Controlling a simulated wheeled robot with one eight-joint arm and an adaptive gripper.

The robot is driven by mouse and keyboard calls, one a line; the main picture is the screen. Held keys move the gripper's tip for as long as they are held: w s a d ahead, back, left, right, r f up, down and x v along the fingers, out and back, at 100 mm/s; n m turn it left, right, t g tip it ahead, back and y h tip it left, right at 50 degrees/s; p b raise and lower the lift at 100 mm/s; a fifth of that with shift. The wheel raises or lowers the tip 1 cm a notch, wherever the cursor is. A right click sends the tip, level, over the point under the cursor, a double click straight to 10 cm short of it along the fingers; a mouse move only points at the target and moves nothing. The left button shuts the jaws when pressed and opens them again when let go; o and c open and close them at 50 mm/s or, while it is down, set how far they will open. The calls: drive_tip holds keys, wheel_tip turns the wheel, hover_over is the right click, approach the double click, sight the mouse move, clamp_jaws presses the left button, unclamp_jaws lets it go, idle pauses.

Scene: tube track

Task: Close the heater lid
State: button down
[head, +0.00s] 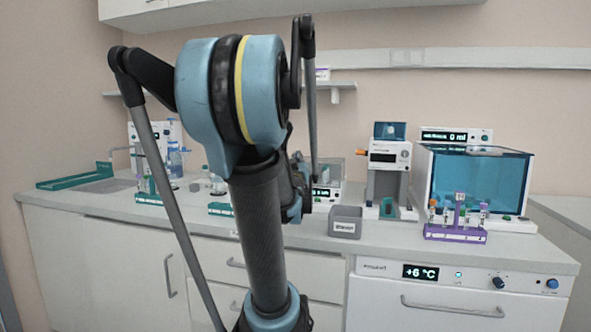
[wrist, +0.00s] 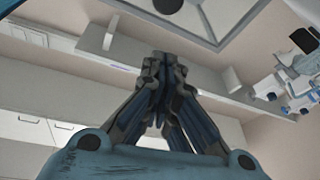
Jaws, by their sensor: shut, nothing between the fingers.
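A white device with a small lit display (head: 327,194) stands on the counter, partly hidden behind my arm in the head view; it may be the heater. A clear panel (head: 328,169) shows above its body. Its tilt and hinge are hard to make out. My gripper (wrist: 161,62) is shut and empty in the wrist view, its fingers together. In the head view my arm hides the gripper. A pale frame with a bluish edge and a dark round part (wrist: 190,18) is beyond the fingertips in the wrist view; I cannot tell if it is the lid.
A grey bin (head: 345,222) stands right of my arm. Further right are a white instrument (head: 386,160), a teal-windowed box (head: 490,175) and a purple tube rack (head: 456,236). Left are a sink (head: 105,186) and glassware. A wall shelf (head: 340,86) is above.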

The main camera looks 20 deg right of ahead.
drive_tip(key=s+a+f, duration=0.3)
drive_tip(key=s+f, duration=0.3)
drive_tip(key=s, duration=0.1)
drive_tip(key=shift+a+f, duration=0.15)
drive_tip(key=shift+a, duration=0.15)
drive_tip(key=shift+s, duration=0.1)
